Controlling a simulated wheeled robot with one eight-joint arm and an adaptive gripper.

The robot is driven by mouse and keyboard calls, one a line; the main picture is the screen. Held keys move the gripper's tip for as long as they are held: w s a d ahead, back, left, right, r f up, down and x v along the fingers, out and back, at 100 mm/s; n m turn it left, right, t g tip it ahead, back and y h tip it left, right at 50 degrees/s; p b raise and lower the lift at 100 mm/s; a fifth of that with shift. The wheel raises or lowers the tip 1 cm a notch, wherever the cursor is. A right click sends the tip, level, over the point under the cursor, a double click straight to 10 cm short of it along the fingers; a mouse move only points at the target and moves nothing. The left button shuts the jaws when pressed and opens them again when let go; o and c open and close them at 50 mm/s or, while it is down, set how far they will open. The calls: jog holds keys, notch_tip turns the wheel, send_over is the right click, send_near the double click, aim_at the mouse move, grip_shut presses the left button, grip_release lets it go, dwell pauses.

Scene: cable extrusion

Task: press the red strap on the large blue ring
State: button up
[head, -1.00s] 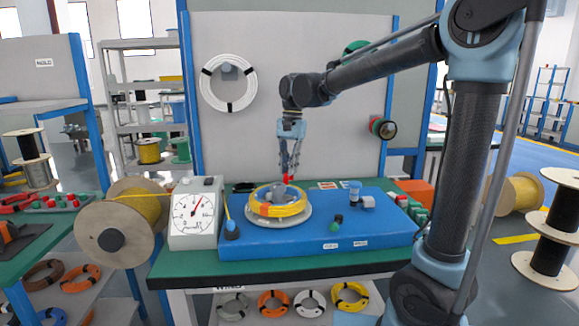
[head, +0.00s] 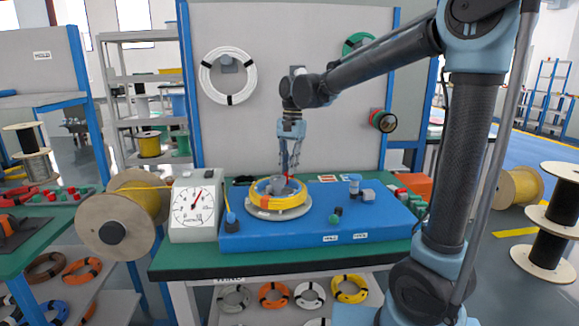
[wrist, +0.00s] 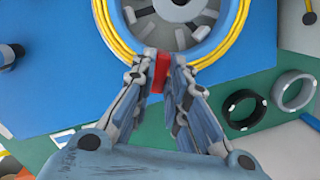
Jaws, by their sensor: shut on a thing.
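The large blue ring (wrist: 219,30) surrounds a grey spoked hub, with yellow cable (wrist: 107,35) wound around it. In the head view the coil (head: 265,200) lies on a round pale plate on the blue bench top, with an orange strap on its near left side. My gripper (wrist: 160,73) is shut on the red strap (wrist: 160,70), which shows between the fingertips at the edge of the cable. In the head view my gripper (head: 287,172) points down at the coil's far side. Whether the strap touches the cable cannot be told; the fingers hide part of it.
A white dial gauge (head: 194,208) stands left of the coil, near a large cable spool (head: 118,222). Small fittings (head: 361,191) stand to its right. The blue top's front right is mostly clear.

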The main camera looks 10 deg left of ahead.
jog(key=shift+f, duration=0.6)
dwell(1.3)
jog(key=o, duration=0.9)
notch_tip(320, 180, up, 8)
dwell(0.4)
dwell(0.8)
